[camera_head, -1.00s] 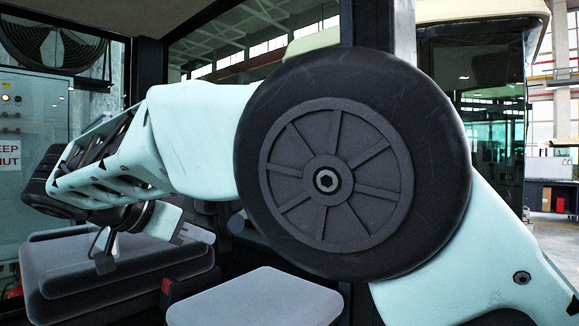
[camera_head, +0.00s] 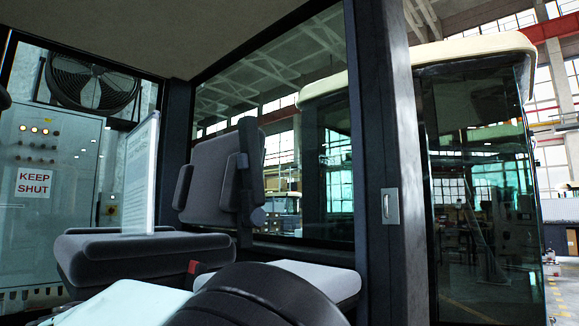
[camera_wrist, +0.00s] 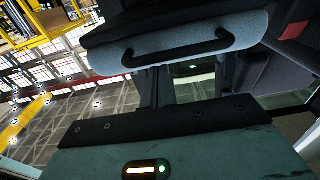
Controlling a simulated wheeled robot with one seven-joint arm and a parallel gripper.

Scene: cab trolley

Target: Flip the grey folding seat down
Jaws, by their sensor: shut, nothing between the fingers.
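The grey folding seat (camera_head: 315,279) shows in the head view low at centre as a flat light-grey cushion, lying about level. My arm's dark joint covers its near left part. In the wrist view, what looks like the same seat (camera_wrist: 120,58) crosses the top, tilted in the picture, with a black bar handle (camera_wrist: 185,47) along its edge. My gripper (camera_wrist: 160,80) seems to be the dark shape rising from the teal housing at the bottom; it is shut and empty, just below the seat edge in the picture. Contact cannot be told. The head view does not show the gripper.
A dark operator seat (camera_head: 150,258) with a backrest (camera_head: 215,180) stands at left. A red buckle (camera_head: 192,267) sits beside the folding seat. A dark door post (camera_head: 383,160) stands right of centre.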

